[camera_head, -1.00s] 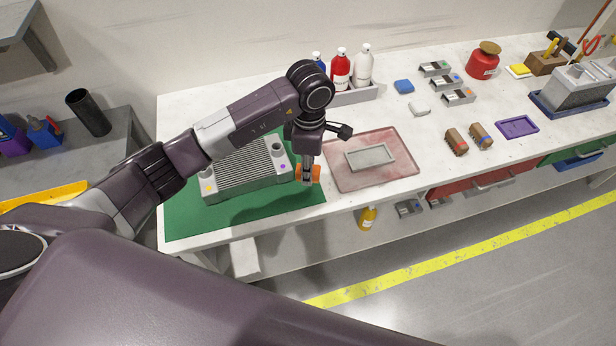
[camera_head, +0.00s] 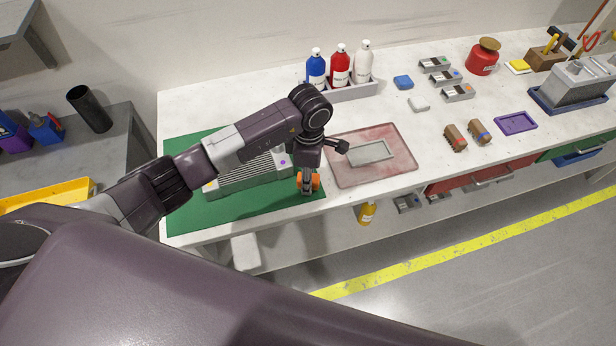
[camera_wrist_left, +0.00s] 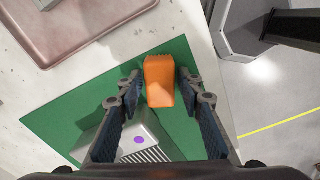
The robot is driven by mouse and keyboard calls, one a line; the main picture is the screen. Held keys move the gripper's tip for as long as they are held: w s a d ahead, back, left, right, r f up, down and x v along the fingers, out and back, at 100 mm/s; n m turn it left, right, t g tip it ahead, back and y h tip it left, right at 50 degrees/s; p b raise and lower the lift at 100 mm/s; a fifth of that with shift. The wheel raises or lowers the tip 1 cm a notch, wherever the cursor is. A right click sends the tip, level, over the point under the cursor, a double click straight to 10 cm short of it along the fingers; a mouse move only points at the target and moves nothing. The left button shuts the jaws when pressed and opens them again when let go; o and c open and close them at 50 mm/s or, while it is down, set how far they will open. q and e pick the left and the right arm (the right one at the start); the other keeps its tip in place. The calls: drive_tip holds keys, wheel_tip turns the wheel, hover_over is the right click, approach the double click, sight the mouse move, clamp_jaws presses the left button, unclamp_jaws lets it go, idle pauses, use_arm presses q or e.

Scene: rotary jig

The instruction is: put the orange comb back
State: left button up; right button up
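The orange comb (camera_head: 316,182) is at the tip of my left gripper (camera_head: 308,184) in the head view, over the front right corner of the green mat (camera_head: 195,220). A grey finned block (camera_head: 250,174) lies on the mat, left of the gripper and partly hidden by my arm. Its corner with a purple dot also shows in the left wrist view (camera_wrist_left: 145,135). My right gripper is not in view.
Right of the gripper is a reddish tray (camera_head: 395,142) with a grey rectangular frame (camera_head: 370,151). Bottles stand in a grey rack (camera_head: 355,92) behind. Two brown brushes (camera_head: 455,138) and a purple tray (camera_head: 516,122) lie farther right. The table's front edge is close.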

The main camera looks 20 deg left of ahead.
use_arm(q)
drive_tip(key=shift+o, duration=0.3)
drive_tip(key=shift+r, duration=0.1)
drive_tip(key=shift+r, duration=0.2)
wheel_tip(320, 180, up, 12)
drive_tip(key=b, duration=0.4)
drive_tip(key=shift+f, duration=0.15)
